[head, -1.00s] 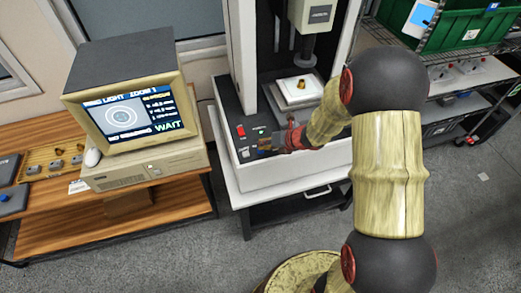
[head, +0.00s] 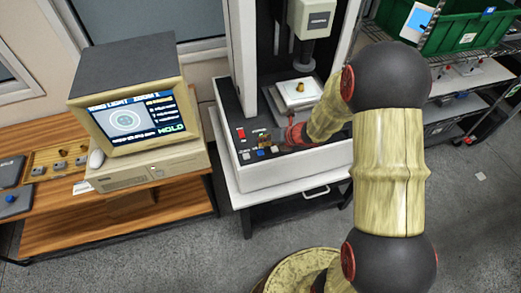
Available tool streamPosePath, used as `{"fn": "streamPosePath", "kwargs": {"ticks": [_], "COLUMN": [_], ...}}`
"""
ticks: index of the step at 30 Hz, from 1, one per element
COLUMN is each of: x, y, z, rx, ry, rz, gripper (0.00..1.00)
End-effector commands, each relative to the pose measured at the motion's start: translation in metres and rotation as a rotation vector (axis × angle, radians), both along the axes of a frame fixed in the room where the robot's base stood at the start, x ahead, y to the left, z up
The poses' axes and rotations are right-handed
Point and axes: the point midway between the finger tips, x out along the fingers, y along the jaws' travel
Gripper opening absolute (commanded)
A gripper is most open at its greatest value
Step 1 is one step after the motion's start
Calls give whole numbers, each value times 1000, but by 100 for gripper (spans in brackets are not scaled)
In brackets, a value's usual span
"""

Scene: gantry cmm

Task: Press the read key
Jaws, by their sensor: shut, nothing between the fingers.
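The measuring machine's front panel (head: 233,117) carries a red switch (head: 240,133), a pale key (head: 245,155), a blue key (head: 261,152) and another small key (head: 275,149). The labels are too small to read, so I cannot tell which is the read key. My gripper (head: 263,138) is shut and empty, over the panel just behind the blue key in the picture; whether it touches anything is unclear. The monitor (head: 125,120) shows a ring image and the word HOLD.
A white stage (head: 299,95) with a small brass part (head: 298,86) sits behind my gripper, under the machine's optical head (head: 314,20). A wooden desk (head: 120,228) bears the computer at left. A green crate (head: 460,28) is at upper right.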

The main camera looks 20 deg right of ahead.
Motion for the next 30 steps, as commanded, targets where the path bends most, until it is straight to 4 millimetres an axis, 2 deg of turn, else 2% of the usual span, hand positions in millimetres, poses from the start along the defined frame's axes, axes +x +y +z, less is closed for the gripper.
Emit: {"fn": "streamPosePath", "kwargs": {"ticks": [3,9,30], "x": [0,0,0], "y": [0,0,0], "z": [15,28,27], "rx": [0,-1,0], "ry": [0,0,0], "rz": [0,1,0], "gripper": [0,0,0]}}
